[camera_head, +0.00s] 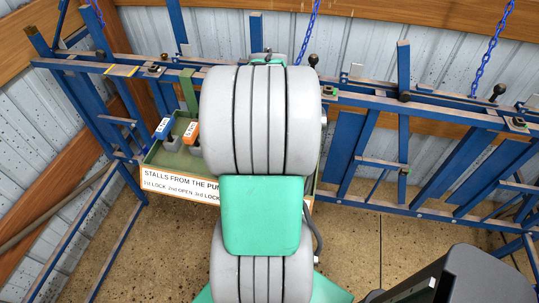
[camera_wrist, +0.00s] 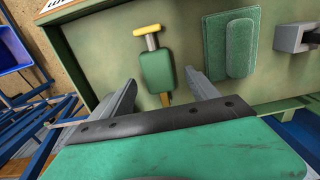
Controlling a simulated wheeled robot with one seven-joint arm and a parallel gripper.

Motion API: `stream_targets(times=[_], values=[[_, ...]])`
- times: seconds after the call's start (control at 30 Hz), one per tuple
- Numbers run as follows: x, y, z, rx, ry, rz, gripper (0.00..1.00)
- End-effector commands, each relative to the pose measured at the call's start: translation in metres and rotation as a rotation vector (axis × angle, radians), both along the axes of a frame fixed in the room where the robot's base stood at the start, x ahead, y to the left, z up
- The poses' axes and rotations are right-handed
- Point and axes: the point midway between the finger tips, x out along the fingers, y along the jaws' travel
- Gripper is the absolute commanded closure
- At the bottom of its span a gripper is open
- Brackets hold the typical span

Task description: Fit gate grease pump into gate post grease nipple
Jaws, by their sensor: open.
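In the wrist view, a small green tool with a yellow T-shaped top, a silver stem and a yellow tip (camera_wrist: 157,72) lies against a green panel; it looks like the grease pump. My gripper (camera_wrist: 159,78) is open and empty, with one finger on each side of the tool's lower part. I cannot tell whether the fingers touch it. In the head view my arm hides the gripper and the tool. I cannot pick out a grease nipple on the blue gate posts (camera_head: 404,75).
A green tray (camera_head: 165,158) with a lettered front label (camera_head: 180,186) holds blue-topped (camera_head: 163,128) and orange-topped (camera_head: 192,133) items. Beside the tool are a raised green pad (camera_wrist: 240,48) and a grey bracket (camera_wrist: 290,38). Blue gates and chains (camera_head: 480,75) line the wall.

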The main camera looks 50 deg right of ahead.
Motion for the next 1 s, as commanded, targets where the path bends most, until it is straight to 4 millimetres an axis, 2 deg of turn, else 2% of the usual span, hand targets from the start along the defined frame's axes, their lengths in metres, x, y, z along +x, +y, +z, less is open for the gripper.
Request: stream_targets(times=[0.1,0.17,0.4,1.0], values=[[-0.003,0.001,-0.021,0.004,0.003,0.0,0.31],[-0.003,0.001,-0.028,0.002,0.002,0.001,0.31],[-0.002,0.0,-0.033,-0.001,0.0,0.002,0.31],[-0.002,0.001,-0.033,-0.001,0.0,0.003,0.79]])
